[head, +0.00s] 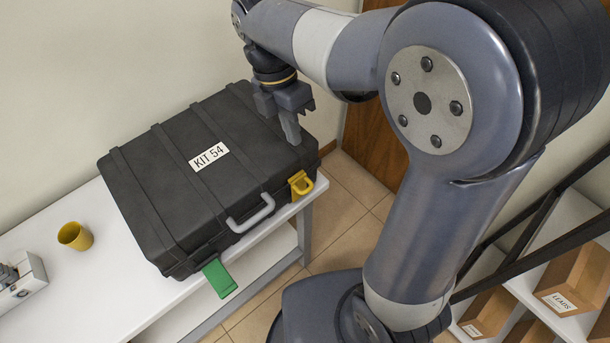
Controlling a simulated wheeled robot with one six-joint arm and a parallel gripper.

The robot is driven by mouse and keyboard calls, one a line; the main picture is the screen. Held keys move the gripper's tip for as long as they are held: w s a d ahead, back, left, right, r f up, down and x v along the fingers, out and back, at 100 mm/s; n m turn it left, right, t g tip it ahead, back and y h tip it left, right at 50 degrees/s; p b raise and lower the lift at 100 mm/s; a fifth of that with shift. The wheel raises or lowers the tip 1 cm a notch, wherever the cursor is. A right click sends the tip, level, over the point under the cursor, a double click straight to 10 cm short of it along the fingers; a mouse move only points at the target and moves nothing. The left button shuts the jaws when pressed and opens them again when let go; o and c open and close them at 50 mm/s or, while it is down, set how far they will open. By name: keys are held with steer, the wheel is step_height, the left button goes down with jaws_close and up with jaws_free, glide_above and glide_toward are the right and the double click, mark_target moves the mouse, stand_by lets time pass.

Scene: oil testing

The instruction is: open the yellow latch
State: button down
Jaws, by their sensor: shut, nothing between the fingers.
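The yellow latch (301,184) is on the front of a closed black case (165,190), to the right of the case's grey handle (251,213). A green latch (220,279) hangs outward from the front, left of the handle. The two latches sit at different angles. My gripper (293,141) is shut and empty, pointing down over the right part of the lid, behind the yellow latch and apart from it in the picture. I cannot tell whether the fingertips touch the lid.
The case lies on a white table (105,270). A yellow cup (75,236) and a grey device (22,283) stand left of it. A shelf with wooden bins (570,280) is at the right. Tiled floor (350,195) lies in front of the table.

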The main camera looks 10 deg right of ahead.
mark_target(305, 179)
steer(key=x, duration=1.3)
steer(key=shift+f+b, duration=0.1)
steer(key=shift+b, duration=0.2)
steer(key=shift+d, duration=0.1)
